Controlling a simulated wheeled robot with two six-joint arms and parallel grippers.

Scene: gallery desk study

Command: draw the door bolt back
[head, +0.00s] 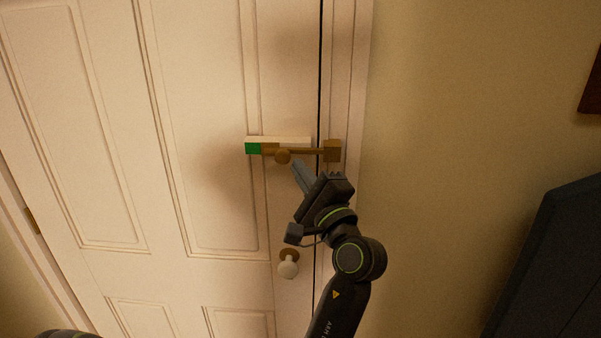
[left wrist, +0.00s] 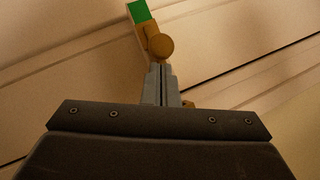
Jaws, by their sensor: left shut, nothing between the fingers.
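The brass door bolt (head: 306,152) lies level on the white door (head: 215,60). Its rod crosses the dark gap at the door's edge and reaches the brass keeper (head: 332,150) on the frame. The round bolt knob (head: 283,157) sticks out near the left part of the rod, also seen in the left wrist view (left wrist: 160,47). A green patch (head: 253,148) marks the left end of the bolt's mount. My left gripper (head: 295,164) is shut and empty, its tips just right of and below the knob; I cannot tell whether they touch it. My right gripper is out of view.
A white door knob (head: 288,269) on a brass rose sits below the bolt, left of my left arm. The plain wall (head: 450,120) is right of the frame. A dark panel-like object (head: 555,260) stands at the lower right.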

